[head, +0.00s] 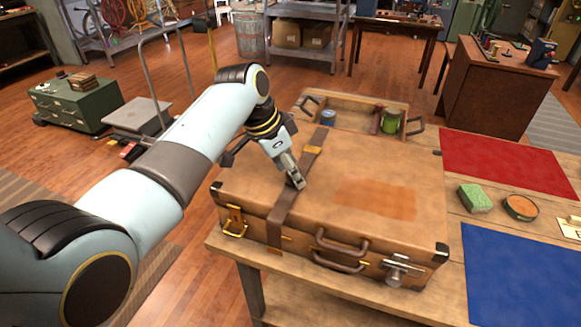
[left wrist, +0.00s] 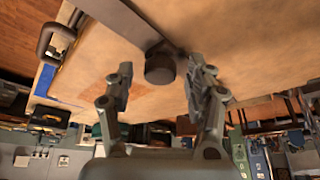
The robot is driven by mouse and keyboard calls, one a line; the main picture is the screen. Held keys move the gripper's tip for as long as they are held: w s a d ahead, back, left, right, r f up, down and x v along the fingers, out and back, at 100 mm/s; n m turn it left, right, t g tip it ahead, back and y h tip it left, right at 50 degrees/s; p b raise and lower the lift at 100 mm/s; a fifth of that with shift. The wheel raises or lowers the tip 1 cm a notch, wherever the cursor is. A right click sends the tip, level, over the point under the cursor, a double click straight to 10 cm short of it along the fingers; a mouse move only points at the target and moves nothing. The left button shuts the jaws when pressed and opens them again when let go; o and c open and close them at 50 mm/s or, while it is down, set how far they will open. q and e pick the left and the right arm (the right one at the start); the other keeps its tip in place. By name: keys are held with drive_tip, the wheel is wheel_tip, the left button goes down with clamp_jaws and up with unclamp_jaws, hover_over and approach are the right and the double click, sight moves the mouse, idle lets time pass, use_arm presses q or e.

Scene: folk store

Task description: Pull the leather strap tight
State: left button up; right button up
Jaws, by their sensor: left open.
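The brown leather strap (head: 283,205) runs front to back over the left part of a tan suitcase (head: 330,210) and hangs down its front. A brass buckle (head: 313,150) sits on it towards the back. My left gripper (head: 295,181) points down at the strap, just in front of the buckle. In the left wrist view my left gripper (left wrist: 158,72) has its fingers apart. A dark, round-ended piece (left wrist: 160,66) lies between them, and the strap (left wrist: 118,16) runs up from there. I cannot tell whether a finger touches it. My right gripper is not in view.
The suitcase lies shut on a wooden bench, its left latch (head: 235,222) and right clasp (head: 399,270) in front. A wooden tray (head: 345,103) with tins stands behind. Red (head: 505,162) and blue (head: 515,275) mats, a green sponge (head: 475,198) and a round tin (head: 521,207) lie right.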

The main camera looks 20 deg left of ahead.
use_arm(q)
clamp_jaws()
drive_tip(key=shift+w+f+b, duration=0.1)
drive_tip(key=shift+w+b, duration=1.05)
drive_tip(key=shift+w, duration=0.75)
drive_tip(key=shift+r, duration=0.2)
drive_tip(key=shift+c, duration=2)
unclamp_jaws()
drive_tip(key=o, duration=0.4)
drive_tip(key=shift+w+f, duration=0.1)
drive_tip(key=shift+w, duration=0.05)
drive_tip(key=v, duration=1.2)
